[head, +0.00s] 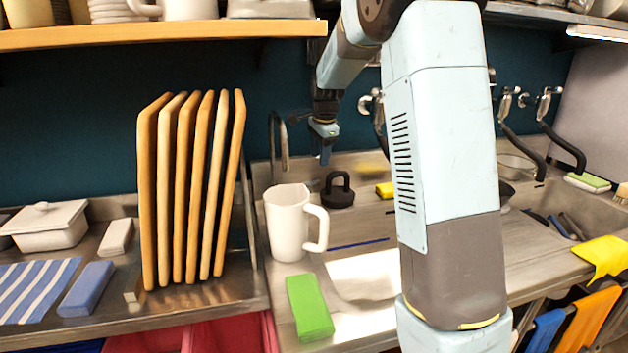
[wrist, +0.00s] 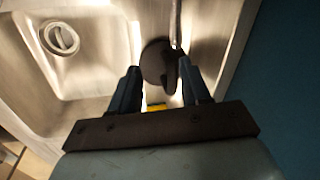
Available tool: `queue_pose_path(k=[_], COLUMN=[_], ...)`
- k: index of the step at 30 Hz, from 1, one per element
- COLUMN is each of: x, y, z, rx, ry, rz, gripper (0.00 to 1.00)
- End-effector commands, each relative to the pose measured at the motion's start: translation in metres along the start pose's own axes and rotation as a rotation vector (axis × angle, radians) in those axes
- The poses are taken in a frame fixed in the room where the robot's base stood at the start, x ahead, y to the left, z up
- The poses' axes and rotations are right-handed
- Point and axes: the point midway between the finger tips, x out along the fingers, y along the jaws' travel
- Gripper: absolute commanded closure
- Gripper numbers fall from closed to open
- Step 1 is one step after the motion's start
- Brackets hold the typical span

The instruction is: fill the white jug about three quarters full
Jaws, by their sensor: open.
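The white jug (head: 288,225) stands upright on the metal sink unit, left of the basin, its handle to the right; its inside cannot be seen. A thin curved metal tap (head: 284,145) rises just behind it. My gripper (head: 324,155) hangs above the back of the sink, right of and higher than the jug, apart from it. In the wrist view my gripper (wrist: 160,85) is open, with nothing held. Beyond the fingers lies a dark round object with a looped handle (wrist: 155,62), which shows in the head view (head: 337,196) as black. The jug does not show in the wrist view.
The sink basin (head: 362,279) is in front, partly hidden by my arm; its drain (wrist: 60,38) shows in the wrist view. A green block (head: 309,307) lies before the jug. Upright wooden boards (head: 191,190) stand left. A shelf (head: 165,33) overhangs upper left.

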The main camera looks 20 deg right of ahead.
Motion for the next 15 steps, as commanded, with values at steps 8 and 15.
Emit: queue_pose_path(k=[8, 15], x=[0.042, 0.063], y=[-0.029, -0.031], z=[-0.007, -0.008], rx=[0.136, 0.15], ry=[0.009, 0.01], rz=[0.029, 0.033], gripper=[0.53, 0.53])
